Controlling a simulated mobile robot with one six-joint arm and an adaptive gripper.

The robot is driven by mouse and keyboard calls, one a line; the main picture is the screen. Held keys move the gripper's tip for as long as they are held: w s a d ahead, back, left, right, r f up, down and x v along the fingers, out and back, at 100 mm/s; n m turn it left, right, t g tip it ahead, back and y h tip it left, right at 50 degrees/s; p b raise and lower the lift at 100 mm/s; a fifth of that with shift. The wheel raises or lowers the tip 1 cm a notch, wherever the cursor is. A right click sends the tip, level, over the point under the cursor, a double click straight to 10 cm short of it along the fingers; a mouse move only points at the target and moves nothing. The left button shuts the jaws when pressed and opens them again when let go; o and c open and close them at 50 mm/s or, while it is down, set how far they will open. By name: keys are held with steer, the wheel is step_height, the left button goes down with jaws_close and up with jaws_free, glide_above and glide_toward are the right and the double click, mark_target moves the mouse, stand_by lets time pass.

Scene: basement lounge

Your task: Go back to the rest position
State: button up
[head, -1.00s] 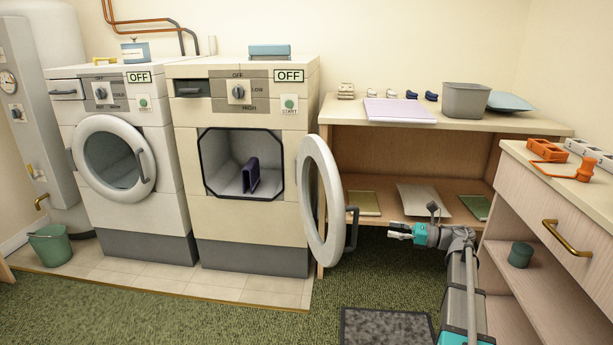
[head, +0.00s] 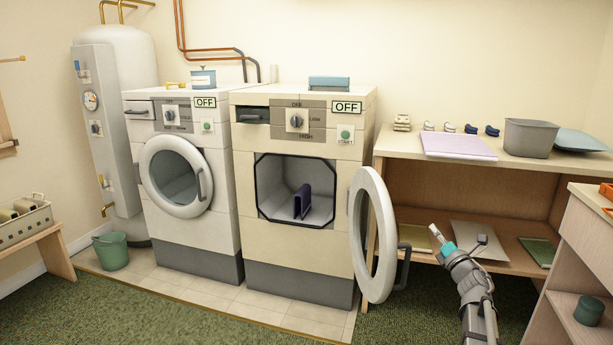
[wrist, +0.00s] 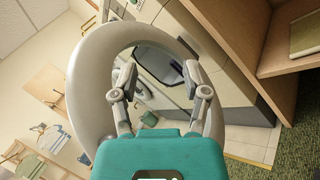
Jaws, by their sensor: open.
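My gripper (head: 437,236) is in front of the lower shelf of the wooden bench, just right of the open dryer door (head: 373,236). In the wrist view my gripper (wrist: 162,85) has its two fingers spread apart with nothing between them. The ring-shaped door (wrist: 85,75) shows behind and around the fingers in that view. Whether the fingers touch the door cannot be told. The dryer (head: 300,250) reads OFF, and a dark purple folded item (head: 302,202) stands inside its drum.
A closed washer (head: 185,235) stands left of the dryer. A green bucket (head: 111,250) and a low bench with a basket (head: 27,222) are at left. Green carpet (head: 60,315) lies clear in front.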

steer(key=s+a+f+m+g+h+p, duration=0.1)
steer(key=s+a+f+m+g+h, duration=0.35)
steer(key=m, duration=0.75)
steer(key=s+a+f+m+g+h+p, duration=0.15)
steer(key=s+f+m+g+h, duration=0.4)
steer(key=f+m, duration=0.55)
steer(key=s+a+f+m+g+y+p, duration=0.1)
steer(key=s+a+f+m+g+y, duration=0.15)
steer(key=s+a+g, duration=0.4)
steer(key=s+a+f+m+g+y+p, duration=0.15)
steer(key=s+a+m+g, duration=0.25)
steer(key=s+a, duration=0.55)
step_height(320, 180, up, 37)
steer(key=p, duration=3.6)
steer(key=shift+d+y, duration=0.25)
steer(key=shift+y, duration=0.15)
